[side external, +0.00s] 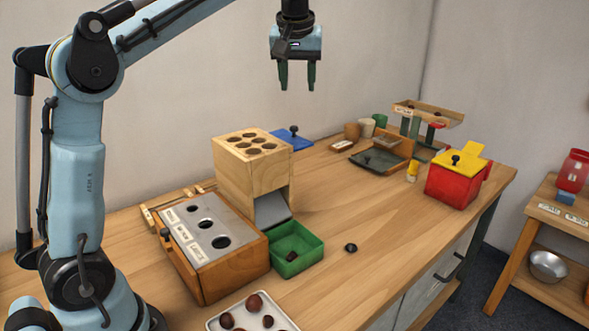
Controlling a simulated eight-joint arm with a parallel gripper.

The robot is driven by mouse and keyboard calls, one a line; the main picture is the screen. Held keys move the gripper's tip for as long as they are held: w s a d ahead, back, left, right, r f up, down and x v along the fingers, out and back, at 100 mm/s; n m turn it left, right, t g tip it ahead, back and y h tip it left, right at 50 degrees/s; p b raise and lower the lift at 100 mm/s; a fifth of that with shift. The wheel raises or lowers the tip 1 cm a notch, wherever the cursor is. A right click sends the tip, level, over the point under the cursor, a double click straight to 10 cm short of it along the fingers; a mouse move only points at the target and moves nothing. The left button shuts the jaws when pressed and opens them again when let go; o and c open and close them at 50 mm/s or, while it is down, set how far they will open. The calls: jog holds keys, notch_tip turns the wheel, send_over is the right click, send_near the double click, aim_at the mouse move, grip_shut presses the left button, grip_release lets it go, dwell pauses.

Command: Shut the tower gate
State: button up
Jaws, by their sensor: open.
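The tower is a pale wooden block (240,178) with several round holes in its top, standing left of the table's middle. A grey sloped plate (271,209) shows at the opening low on its right side, above a green tray (297,246). A blue plate with a black knob (291,139) shows behind the tower's right edge; I cannot tell whether it is joined to the tower or is its gate. My gripper (298,84) is open and empty, pointing down, high above and apart from the tower and the blue plate.
A wooden box with a holed metal top (213,235) stands in front of the tower. A white tray of chestnuts (243,309) is at the front. A black knob (351,247) lies beside the green tray. A red box with yellow lid (452,185) stands right. The table's middle is mostly clear.

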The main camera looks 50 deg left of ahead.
jog(key=s+d+f+m+t+h, duration=0.1)
jog(key=s+d+f+m, duration=0.3)
jog(key=s+f, duration=0.4)
jog(key=s+d+f+m+t+h, duration=0.2)
jog(key=s+d+f+m, duration=0.3)
jog(key=s+d+f, duration=0.2)
notch_tip(320, 180, down, 4)
jog(key=shift+s+t, duration=0.4)
jog(key=shift+s, duration=0.7)
jog(key=shift+d, duration=0.1)
jog(key=shift+c, duration=0.3)
